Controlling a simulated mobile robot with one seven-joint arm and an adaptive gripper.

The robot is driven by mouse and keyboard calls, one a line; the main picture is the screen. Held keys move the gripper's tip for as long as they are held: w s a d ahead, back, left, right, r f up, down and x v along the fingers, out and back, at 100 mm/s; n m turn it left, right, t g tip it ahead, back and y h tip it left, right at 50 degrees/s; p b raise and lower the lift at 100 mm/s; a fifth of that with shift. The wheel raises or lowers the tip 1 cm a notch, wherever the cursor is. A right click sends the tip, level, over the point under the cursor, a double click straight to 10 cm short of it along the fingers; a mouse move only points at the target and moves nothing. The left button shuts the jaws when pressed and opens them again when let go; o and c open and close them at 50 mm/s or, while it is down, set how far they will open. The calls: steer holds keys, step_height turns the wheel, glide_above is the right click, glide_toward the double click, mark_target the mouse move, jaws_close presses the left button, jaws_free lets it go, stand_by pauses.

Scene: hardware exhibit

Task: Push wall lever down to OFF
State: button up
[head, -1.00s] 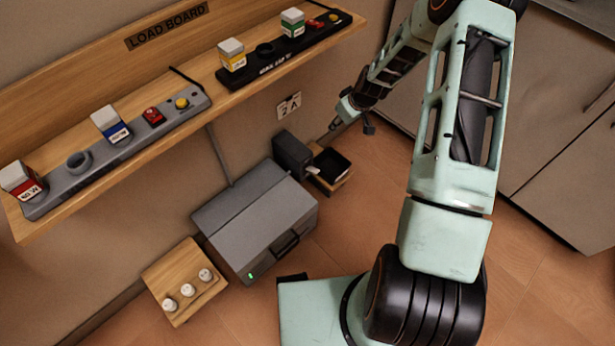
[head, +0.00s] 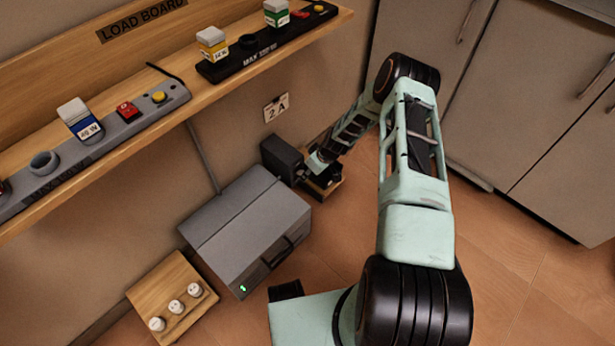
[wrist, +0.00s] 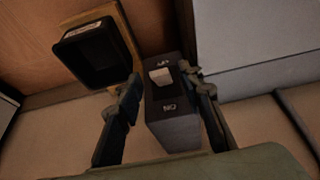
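The wall switch is a dark grey box (head: 283,158) on the wall. In the wrist view the box (wrist: 172,125) shows a pale lever (wrist: 161,75) near the end of its face. An "ON" label (wrist: 169,107) lies toward the middle; a second mark beyond the lever is too small to read surely. My gripper (wrist: 160,84) is open, its two fingers apart on either side of the box in this view. I cannot tell if they touch it. In the head view my gripper (head: 307,176) is close beside the box, and the lever is hidden there.
A black open tray (wrist: 98,55) on a wooden base sits beside the box. A grey cabinet (head: 245,225) with a green light stands close by. A wooden shelf (head: 215,95) with switch strips runs above. Floor at right is clear.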

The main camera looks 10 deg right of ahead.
mark_target(299, 172)
steer(key=shift+x, duration=1.4)
steer(key=shift+c, duration=0.5)
jaws_close()
